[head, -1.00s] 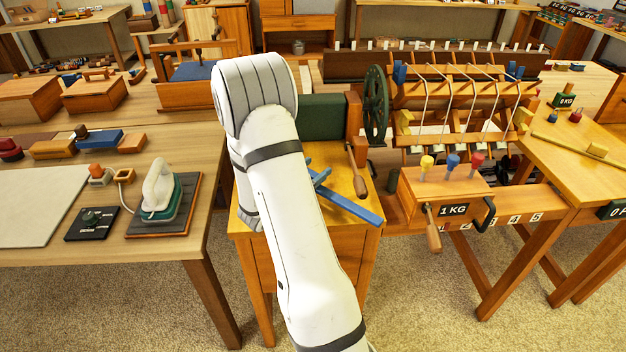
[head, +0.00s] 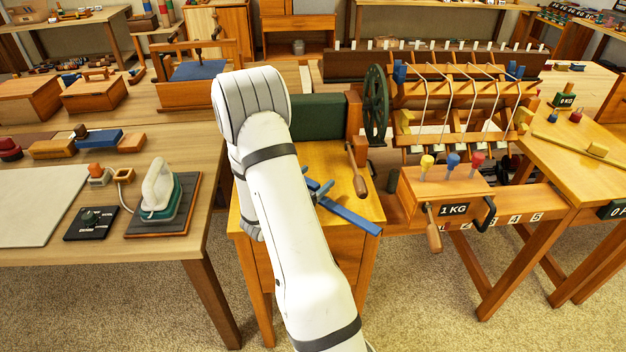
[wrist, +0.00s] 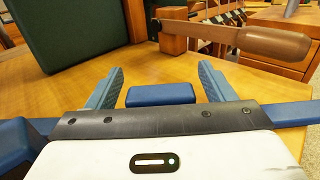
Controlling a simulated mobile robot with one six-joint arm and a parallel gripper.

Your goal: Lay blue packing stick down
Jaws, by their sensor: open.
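The blue packing stick (head: 349,215) lies across the small wooden table, its right end near the table's right edge. In the wrist view its right part (wrist: 285,113) shows beyond my gripper, and a raised blue block (wrist: 160,94) sits between my fingers. My gripper (wrist: 158,85) is open, with one finger on each side of that block and a gap on both sides. In the head view my white arm hides most of the gripper and the stick's left part. The stick looks flat on the tabletop; contact underneath is hidden.
A dark green block (head: 318,115) stands at the back of the small table (head: 335,165). A wooden crank handle (head: 357,170) hangs over its right side, also in the wrist view (wrist: 265,43). A 1 KG box (head: 440,195) stands to the right, an iron (head: 160,190) to the left.

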